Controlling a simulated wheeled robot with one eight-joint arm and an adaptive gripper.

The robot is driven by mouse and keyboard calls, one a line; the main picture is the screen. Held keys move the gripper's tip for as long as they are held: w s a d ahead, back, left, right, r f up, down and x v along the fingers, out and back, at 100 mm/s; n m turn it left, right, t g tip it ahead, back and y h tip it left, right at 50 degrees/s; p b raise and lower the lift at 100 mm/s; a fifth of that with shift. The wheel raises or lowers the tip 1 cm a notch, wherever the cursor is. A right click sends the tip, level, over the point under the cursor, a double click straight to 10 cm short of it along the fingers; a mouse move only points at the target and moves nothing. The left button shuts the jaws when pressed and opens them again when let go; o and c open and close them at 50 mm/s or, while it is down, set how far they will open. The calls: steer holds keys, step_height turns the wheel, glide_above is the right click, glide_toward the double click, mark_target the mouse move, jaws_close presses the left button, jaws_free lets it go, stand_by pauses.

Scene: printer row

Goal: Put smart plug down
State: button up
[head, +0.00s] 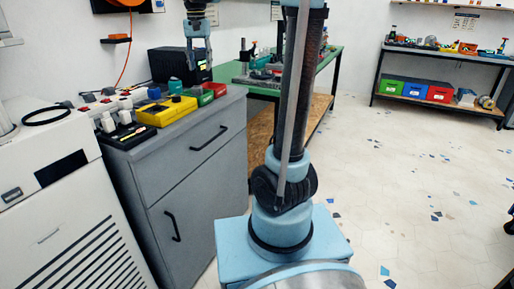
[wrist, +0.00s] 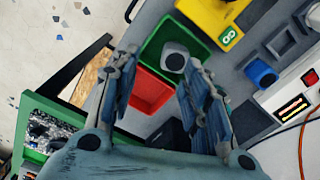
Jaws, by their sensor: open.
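A small light-grey block with a dark round face, which looks like the smart plug (wrist: 168,52), lies inside the green bin (wrist: 202,36) in the wrist view. My gripper (wrist: 160,62) is open, with one finger on each side of the picture and nothing between them touching the plug that I can see. In the head view my gripper (head: 199,62) hangs above the back of the grey cabinet, over the area of the green bin (head: 205,98). The plug cannot be made out in the head view.
A red bin (wrist: 150,92) adjoins the green one. A yellow case (head: 167,111), a blue cup (wrist: 262,73) and several small devices crowd the grey cabinet top (head: 190,118). A black printer-like box (head: 180,65) and a green workbench (head: 228,72) stand behind. The floor at right is clear.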

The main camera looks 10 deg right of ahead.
steer(key=s+d+f+n+t, duration=0.1)
steer(key=s+d+f, duration=0.45)
steer(key=s, duration=0.25)
steer(key=s+d+f, duration=0.5)
steer(key=s+d, duration=0.2)
steer(key=s, duration=0.1)
steer(key=s+d+f+n, duration=0.1)
steer(key=s+d+f, duration=0.2)
steer(key=s+f, duration=0.4)
steer(key=s+d+f+n+t, duration=0.1)
steer(key=s+d+f, duration=0.2)
steer(key=s+f, duration=0.4)
step_height(320, 180, down, 4)
steer(key=shift+d, duration=0.4)
steer(key=shift+w+f, duration=0.2)
steer(key=shift+w, duration=0.3)
